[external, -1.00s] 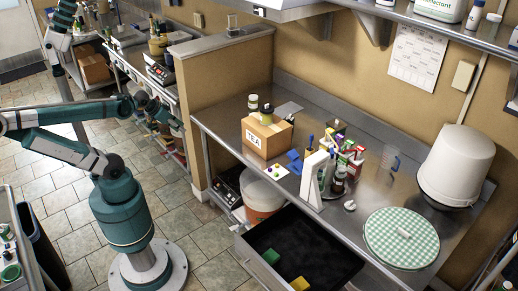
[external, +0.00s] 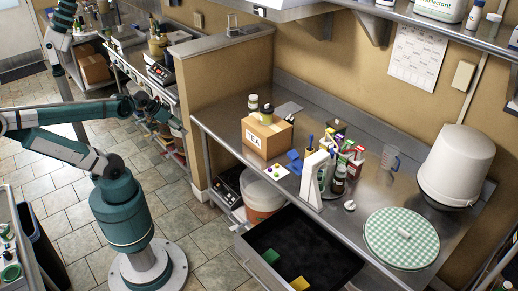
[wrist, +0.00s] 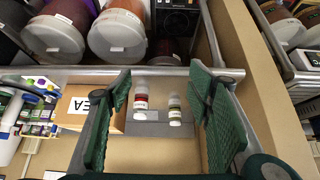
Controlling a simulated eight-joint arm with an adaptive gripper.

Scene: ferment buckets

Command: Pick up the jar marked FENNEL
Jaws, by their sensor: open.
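My gripper (external: 165,114) is at the left in the external view, short of the steel counter (external: 222,122). In the wrist view its two green pads stand wide apart, and the gripper (wrist: 160,85) is open with nothing held. Two small jars show between the pads in the wrist view: a red-labelled jar (wrist: 140,99) and, to its right, a jar with a greenish label (wrist: 175,110). Their lettering is too small to read, so I cannot tell which is FENNEL. In the external view a white-lidded jar (external: 253,102) and a dark-lidded jar (external: 267,111) show by the TEA box.
The cardboard TEA box (external: 268,138) stands on the counter and shows partly in the wrist view (wrist: 78,118). Bottles and a white stand (external: 312,180) are to its right. An open drawer (external: 345,268) juts out in front. White-lidded buckets (wrist: 118,35) line the wrist view's top.

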